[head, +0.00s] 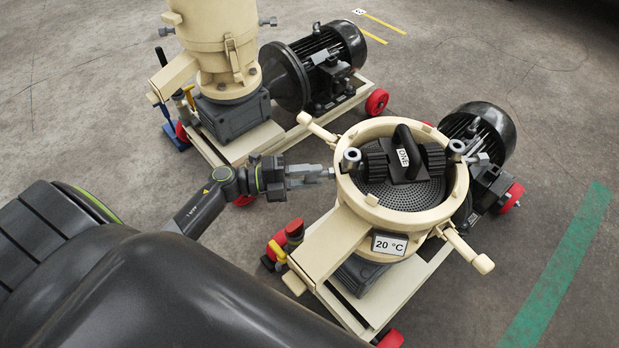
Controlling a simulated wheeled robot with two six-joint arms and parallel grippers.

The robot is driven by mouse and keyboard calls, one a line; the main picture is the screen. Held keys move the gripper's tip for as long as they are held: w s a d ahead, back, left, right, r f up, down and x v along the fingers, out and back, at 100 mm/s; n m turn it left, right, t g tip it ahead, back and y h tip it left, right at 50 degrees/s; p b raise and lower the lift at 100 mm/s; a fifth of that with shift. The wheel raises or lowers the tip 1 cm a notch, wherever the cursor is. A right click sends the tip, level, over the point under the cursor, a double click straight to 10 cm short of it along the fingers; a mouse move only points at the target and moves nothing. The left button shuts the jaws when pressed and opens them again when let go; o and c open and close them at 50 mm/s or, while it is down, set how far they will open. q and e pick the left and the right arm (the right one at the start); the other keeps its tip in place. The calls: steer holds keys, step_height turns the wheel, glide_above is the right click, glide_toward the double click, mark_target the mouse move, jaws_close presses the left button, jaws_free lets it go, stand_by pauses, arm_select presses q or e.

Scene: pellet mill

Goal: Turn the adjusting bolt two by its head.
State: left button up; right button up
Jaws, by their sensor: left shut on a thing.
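The near pellet mill (365,212) is a cream ring-shaped body, open at the top, with a perforated die (405,195) and black rollers inside. My left gripper (328,174) reaches in from the left, level with the ring's left side. Its grey jaws are shut on the head of the adjusting bolt at that side; the jaws mostly hide the head. Another adjusting bolt (479,158) sticks out on the ring's right side. I cannot read a number on either bolt. My right gripper is not in view.
A black handled part marked ONE (404,157) sits between the rollers. Cream handles (318,130) stick out from the ring. A 20 °C display (389,244) is at the front. A second mill (220,45) stands behind, with open floor at right.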

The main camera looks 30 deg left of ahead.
arm_select(q)
steer(key=shift+f+m+b, duration=0.1)
steer(key=shift+m+b, duration=0.2)
steer(key=shift+m, duration=0.3)
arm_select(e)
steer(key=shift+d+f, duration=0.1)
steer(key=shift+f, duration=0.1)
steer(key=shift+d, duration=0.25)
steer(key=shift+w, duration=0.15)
arm_select(q)
steer(key=o, duration=1)
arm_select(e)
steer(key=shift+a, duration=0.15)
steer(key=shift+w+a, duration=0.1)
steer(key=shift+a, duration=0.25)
arm_select(q)
steer(key=shift+s+a, duration=0.15)
steer(key=shift+a, duration=0.1)
steer(key=b+v, duration=0.1)
steer(key=v, duration=1.6)
steer(key=shift+b, duration=0.4)
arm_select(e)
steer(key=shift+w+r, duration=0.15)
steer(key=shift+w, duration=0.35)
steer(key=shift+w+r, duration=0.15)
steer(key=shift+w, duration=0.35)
